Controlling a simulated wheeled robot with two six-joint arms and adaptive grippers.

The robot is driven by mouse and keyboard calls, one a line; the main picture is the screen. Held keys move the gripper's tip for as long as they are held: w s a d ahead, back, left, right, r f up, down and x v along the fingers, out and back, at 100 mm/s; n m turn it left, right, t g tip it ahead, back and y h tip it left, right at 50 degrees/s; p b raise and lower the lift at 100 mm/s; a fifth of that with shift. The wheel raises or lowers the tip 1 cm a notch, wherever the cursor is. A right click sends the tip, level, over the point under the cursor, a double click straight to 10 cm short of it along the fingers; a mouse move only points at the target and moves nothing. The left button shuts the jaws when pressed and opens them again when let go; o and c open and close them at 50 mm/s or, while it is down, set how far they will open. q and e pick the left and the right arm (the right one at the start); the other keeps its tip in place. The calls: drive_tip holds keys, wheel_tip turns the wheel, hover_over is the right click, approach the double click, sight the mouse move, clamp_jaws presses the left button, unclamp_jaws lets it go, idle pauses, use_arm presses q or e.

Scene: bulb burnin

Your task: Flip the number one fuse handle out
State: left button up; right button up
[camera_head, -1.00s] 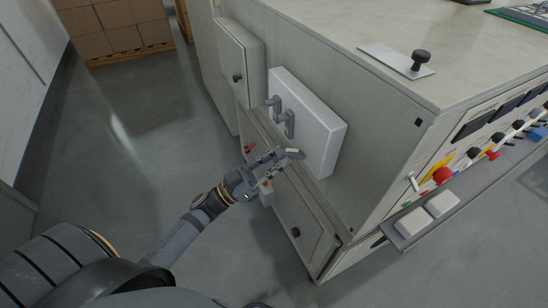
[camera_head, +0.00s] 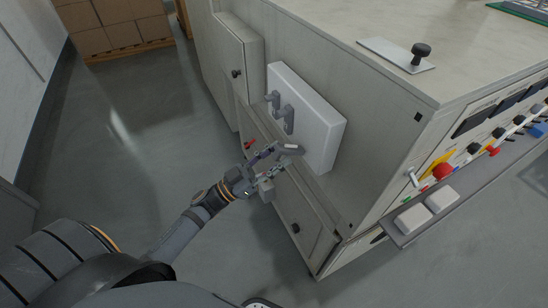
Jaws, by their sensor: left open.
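The white fuse box (camera_head: 318,128) is fixed to the side wall of the grey cabinet. Two grey fuse handles (camera_head: 273,99) and (camera_head: 287,118) stick out from its face, side by side. I cannot read any number on them, so I cannot tell which is number one. My left gripper (camera_head: 279,155) is open and empty, in front of the lower part of the box and below the two handles in the picture. It appears apart from both handles. My right gripper is not in view.
The grey cabinet (camera_head: 395,125) has small doors with black knobs beside and below the box. A small red part (camera_head: 249,144) shows just left of my left gripper. A control panel (camera_head: 480,150) is on the right. Open floor lies left; boxes (camera_head: 115,30) stand behind.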

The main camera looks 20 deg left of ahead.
use_arm(q)
drive_tip(key=v, duration=0.7)
drive_tip(key=shift+a, duration=0.2)
drive_tip(key=shift+s, duration=0.15)
drive_tip(key=shift+f, duration=0.1)
